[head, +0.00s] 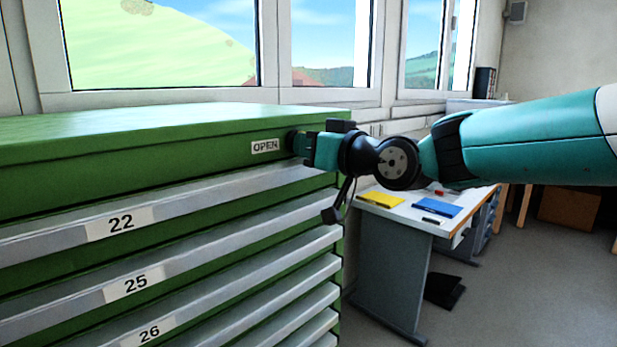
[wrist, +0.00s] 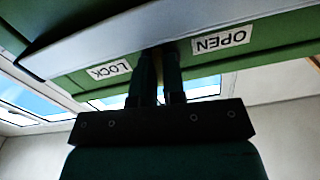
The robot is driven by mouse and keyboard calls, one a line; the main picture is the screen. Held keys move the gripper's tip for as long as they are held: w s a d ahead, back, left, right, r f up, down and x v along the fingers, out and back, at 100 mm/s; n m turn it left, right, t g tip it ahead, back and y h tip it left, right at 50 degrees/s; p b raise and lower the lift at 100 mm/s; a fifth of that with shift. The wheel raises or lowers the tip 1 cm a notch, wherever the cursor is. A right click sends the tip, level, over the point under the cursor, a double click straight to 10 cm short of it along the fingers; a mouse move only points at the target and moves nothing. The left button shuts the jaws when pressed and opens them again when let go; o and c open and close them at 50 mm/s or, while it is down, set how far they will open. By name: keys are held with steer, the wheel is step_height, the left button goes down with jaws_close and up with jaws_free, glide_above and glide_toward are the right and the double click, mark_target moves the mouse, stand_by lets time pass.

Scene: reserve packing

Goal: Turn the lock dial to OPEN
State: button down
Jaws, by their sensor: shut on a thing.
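The lock dial (head: 292,140) shows as a small dark round edge on the upper front of the green cabinet (head: 180,117), just right of the OPEN label (head: 265,146). My gripper (head: 304,146) reaches in from the right and is shut on the dial. In the wrist view, my two fingers (wrist: 158,64) meet the cabinet front between the LOCK label (wrist: 108,69) and the OPEN label, which also shows there (wrist: 222,40). My fingers hide most of the dial, so I cannot tell which way it points.
The cabinet has several drawers with long grey handles; the top drawer handle (head: 180,206) runs just below my gripper. A white desk (head: 405,212) with a yellow folder (head: 381,199) and a blue folder (head: 436,205) stands behind. Windows line the back wall.

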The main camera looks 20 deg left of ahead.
steer(key=n+b, duration=1)
steer(key=b, duration=0.1)
steer(key=shift+f, duration=0.1)
steer(key=shift+n, duration=0.5)
steer(key=c, duration=1.5)
jaws_free()
steer(key=b+v, duration=0.5)
steer(key=v, duration=1.2)
steer(key=shift+d+b, duration=0.25)
steer(key=shift+b, duration=0.05)
